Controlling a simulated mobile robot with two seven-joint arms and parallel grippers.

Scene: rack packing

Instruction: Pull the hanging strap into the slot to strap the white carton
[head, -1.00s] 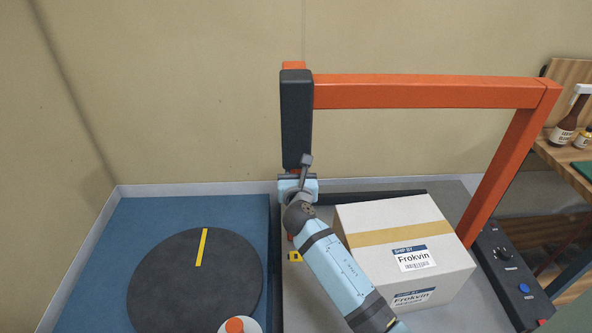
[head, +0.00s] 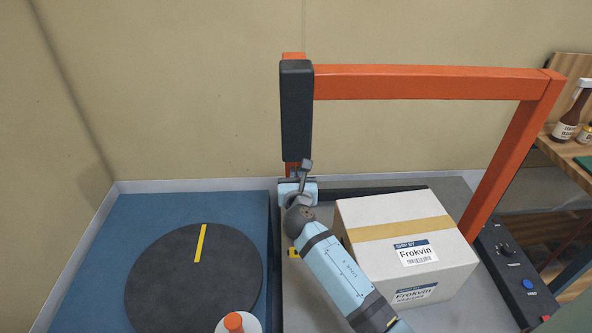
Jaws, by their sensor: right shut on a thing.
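The white carton (head: 372,222) stands upright under the orange arch (head: 420,82), with a tan tape band (head: 400,229) across its top and "Frokvin" labels. My right gripper (head: 297,188) is left of the carton, just below the arch's dark left post (head: 296,112). It points away from me; its fingertips are hidden by its own body. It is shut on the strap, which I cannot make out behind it. A yellow mark (head: 292,253) shows low beside my arm, partly covered. The slot cannot be made out. My left gripper is out of view.
A dark turntable (head: 175,285) with a yellow stripe lies on the blue surface (head: 120,225) at left. A white item with an orange top (head: 234,323) is at the bottom edge. A control panel (head: 515,268) is right of the carton; bottles (head: 568,118) stand on a shelf.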

